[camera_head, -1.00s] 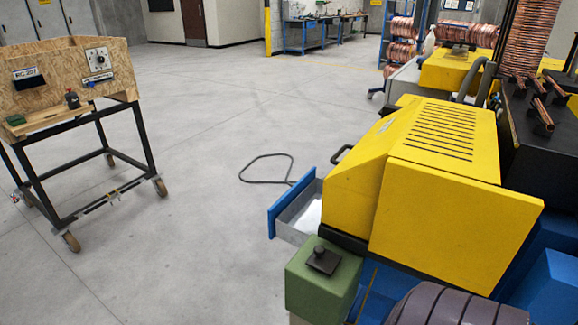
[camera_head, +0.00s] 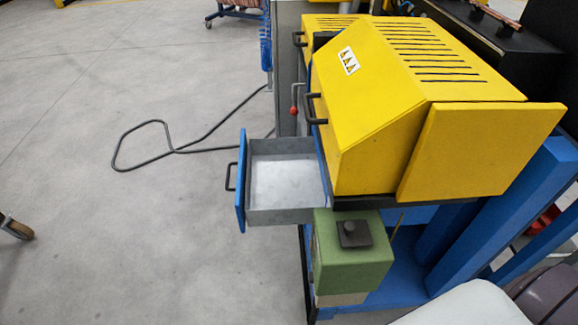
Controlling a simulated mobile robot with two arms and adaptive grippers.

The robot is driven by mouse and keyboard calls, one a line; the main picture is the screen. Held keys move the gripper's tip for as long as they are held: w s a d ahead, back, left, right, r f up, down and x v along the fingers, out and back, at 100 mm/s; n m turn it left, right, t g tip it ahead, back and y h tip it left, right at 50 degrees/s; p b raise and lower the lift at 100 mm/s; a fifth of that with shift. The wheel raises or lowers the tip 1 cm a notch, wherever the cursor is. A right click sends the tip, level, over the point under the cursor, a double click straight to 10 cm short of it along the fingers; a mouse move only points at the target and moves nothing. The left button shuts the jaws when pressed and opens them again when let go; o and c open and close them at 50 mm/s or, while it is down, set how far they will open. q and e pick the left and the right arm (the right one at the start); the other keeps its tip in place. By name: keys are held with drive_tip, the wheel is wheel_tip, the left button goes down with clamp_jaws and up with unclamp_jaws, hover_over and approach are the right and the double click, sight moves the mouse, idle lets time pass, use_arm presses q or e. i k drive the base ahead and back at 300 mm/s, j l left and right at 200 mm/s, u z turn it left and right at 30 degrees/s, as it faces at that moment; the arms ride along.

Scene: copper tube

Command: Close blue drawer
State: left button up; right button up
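The blue drawer (camera_head: 241,181) stands pulled out from the left side of the machine, below the yellow housing. Its blue front panel faces left and has a dark handle (camera_head: 230,177) on it. The grey tray inside (camera_head: 285,180) is open to view and looks empty, with a pale bottom. Neither of my grippers is in view. A pale rounded surface at the bottom right looks like part of my own body.
The yellow machine housing (camera_head: 380,115) has black handles on its left side. A green box (camera_head: 350,262) juts out just below the drawer. A black cable (camera_head: 160,152) lies on the floor left of the drawer. The grey floor (camera_head: 110,240) at left is mostly clear.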

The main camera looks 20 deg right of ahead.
sight(279, 179)
drive_tip(key=i+j+z, duration=0.2)
drive_tip(key=j+z, duration=0.2)
drive_tip(key=i+j+z, duration=0.1)
drive_tip(key=j+z, duration=0.25)
drive_tip(key=j, duration=0.15)
drive_tip(key=i+j+z, duration=0.1)
drive_tip(key=j+z, duration=0.3)
drive_tip(key=k+j, duration=0.1)
drive_tip(key=k, duration=0.4)
